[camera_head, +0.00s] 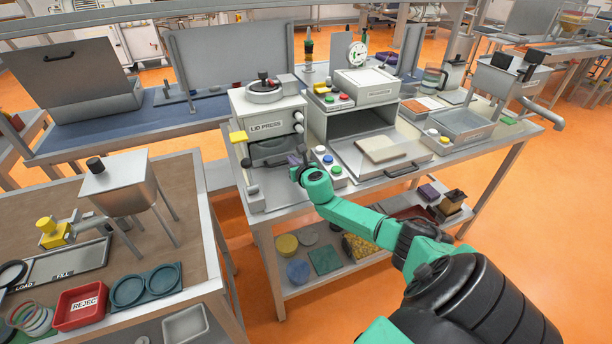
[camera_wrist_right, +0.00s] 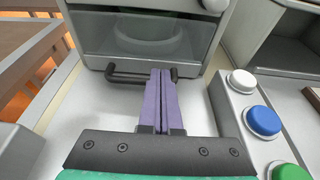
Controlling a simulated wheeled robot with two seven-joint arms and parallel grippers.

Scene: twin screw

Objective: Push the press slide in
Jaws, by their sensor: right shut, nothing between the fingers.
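The lid press (camera_head: 262,111) is a pale box labelled LID PRESS on the middle bench. In the right wrist view its front (camera_wrist_right: 145,38) has a dark glassy opening with a round shape behind it. A black bar handle (camera_wrist_right: 126,77), taken as the slide's handle, runs along its lower edge. My right gripper (camera_head: 295,163) is in front of the press at bench height. In the wrist view its purple fingers (camera_wrist_right: 160,74) are closed together and empty, with the tips overlapping the handle bar; I cannot tell whether they touch it. My left gripper is not in view.
A button box with white, blue (camera_wrist_right: 262,121) and green buttons stands just right of my right gripper. An open-fronted laminator-like machine (camera_head: 362,125) is to the right.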

